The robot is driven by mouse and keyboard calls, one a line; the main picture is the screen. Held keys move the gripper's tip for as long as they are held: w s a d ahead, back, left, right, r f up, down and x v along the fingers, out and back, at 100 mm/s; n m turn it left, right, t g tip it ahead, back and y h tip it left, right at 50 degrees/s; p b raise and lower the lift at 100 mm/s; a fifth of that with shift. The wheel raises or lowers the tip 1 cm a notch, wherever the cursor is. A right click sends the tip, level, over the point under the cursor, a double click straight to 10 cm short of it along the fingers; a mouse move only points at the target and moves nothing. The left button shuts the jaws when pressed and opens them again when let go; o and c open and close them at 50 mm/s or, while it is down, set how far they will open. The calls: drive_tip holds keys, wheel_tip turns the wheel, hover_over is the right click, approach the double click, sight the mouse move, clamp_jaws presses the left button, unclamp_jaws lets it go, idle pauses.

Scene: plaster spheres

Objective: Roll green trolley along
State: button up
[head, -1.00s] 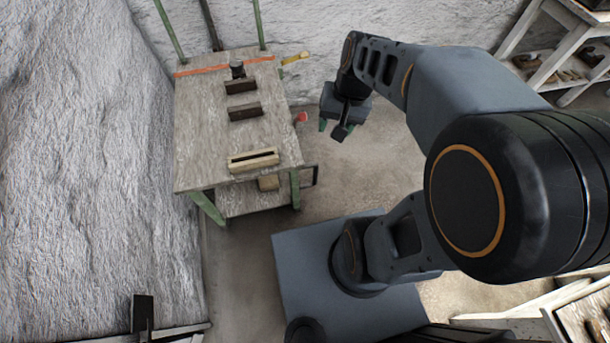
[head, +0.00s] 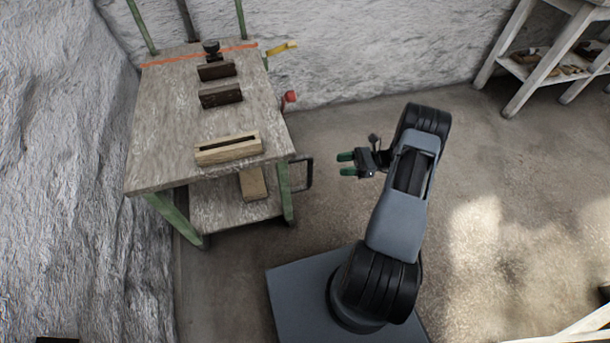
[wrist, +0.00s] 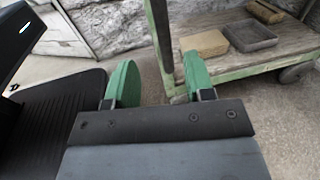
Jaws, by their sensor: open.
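The green trolley (head: 150,165) stands at left in the head view, with a worn wooden top, green legs and a lower shelf. A dark looped handle (head: 308,174) sticks out from its right side. My gripper (head: 343,165) is to the right of that handle, apart from it, with its green fingers pointing left. It is open with nothing between the fingers. In the wrist view the gripper (wrist: 158,82) faces a green trolley leg (wrist: 159,40) and the lower shelf (wrist: 226,70), which lie beyond the fingers. A dark wheel (wrist: 296,72) shows under the shelf.
On the trolley top are a slotted wooden block (head: 228,149), dark blocks (head: 221,96) and a red knob (head: 290,97) at its edge. Rough white walls stand left and behind. A wooden rack (head: 540,65) is at back right. The floor between is clear.

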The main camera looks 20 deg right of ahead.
drive_tip(key=w+a, duration=0.1)
drive_tip(key=a, duration=0.3)
drive_tip(key=a+b, duration=0.1)
drive_tip(key=a, duration=0.3)
drive_tip(key=w+a+b, duration=0.1)
drive_tip(key=a, duration=0.4)
drive_tip(key=shift+w+a+f, duration=0.1)
drive_tip(key=shift+w+f, duration=0.2)
drive_tip(key=shift+f, duration=0.1)
clamp_jaws()
